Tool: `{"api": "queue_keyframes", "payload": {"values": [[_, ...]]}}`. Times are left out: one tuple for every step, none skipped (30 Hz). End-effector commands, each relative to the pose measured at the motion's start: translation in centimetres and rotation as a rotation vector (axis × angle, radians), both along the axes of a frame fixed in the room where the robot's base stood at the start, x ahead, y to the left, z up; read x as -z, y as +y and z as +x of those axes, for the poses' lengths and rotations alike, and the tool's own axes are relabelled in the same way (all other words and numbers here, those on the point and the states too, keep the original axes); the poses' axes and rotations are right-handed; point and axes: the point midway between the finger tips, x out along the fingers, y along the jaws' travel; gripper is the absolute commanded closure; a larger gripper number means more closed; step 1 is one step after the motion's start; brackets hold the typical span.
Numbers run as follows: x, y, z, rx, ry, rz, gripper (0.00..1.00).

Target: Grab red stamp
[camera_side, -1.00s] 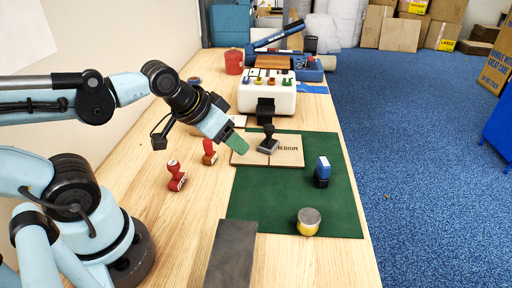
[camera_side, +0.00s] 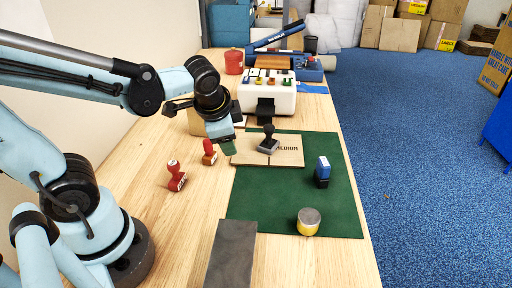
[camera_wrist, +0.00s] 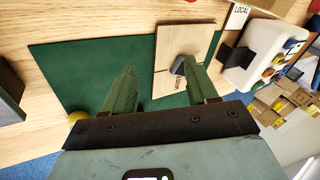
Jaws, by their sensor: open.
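Two red stamps stand on the wooden table left of the green mat in the side view. The nearer red stamp (camera_side: 176,176) has a round white mark on its knob; the other red stamp (camera_side: 209,152) stands behind it, closer to the mat. My gripper (camera_side: 229,149) is above the table, just right of the farther red stamp, at the left edge of the cardboard piece. In the wrist view my gripper (camera_wrist: 160,90) is open, its two green fingers spread with nothing held between them.
The green mat (camera_side: 265,205) holds a black stamp (camera_side: 268,141) on cardboard marked MEDIUM (camera_side: 289,150), a blue stamp (camera_side: 322,172) and a yellow tin (camera_side: 308,222). A white machine (camera_side: 267,97) stands behind. A dark plate (camera_side: 231,254) lies in front.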

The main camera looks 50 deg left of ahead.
Motion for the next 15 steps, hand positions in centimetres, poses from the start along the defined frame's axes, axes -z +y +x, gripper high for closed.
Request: {"api": "queue_keyframes", "payload": {"values": [[0.4, 0.5, 0.5, 0.048, 0.051, 0.068, 0.42], [0.5, 0.8, 0.7, 0.076, 0.085, 0.110, 0.42], [0.8, 1.3, 0.9, 0.113, 0.130, 0.164, 0.42], [1.0, 1.6, 1.1, 0.140, 0.165, 0.205, 0.42], [1.2, 2.0, 1.3, 0.167, 0.201, 0.245, 0.42], [1.5, 2.4, 1.5, 0.199, 0.249, 0.297, 0.42], [1.7, 2.7, 1.6, 0.222, 0.286, 0.335, 0.42], [1.9, 3.0, 1.8, 0.245, 0.324, 0.372, 0.42], [2.1, 3.4, 2.0, 0.275, 0.374, 0.421, 0.42], [2.3, 3.7, 2.1, 0.295, 0.412, 0.456, 0.42], [2.5, 3.9, 2.2, 0.314, 0.450, 0.491, 0.42], [2.8, 4.3, 2.3, 0.339, 0.503, 0.535, 0.42], [3.0, 4.4, 2.5, 0.357, 0.542, 0.567, 0.42], [3.2, 4.6, 2.5, 0.373, 0.583, 0.597, 0.42], [3.5, 4.9, 2.6, 0.393, 0.637, 0.638, 0.42]]}}
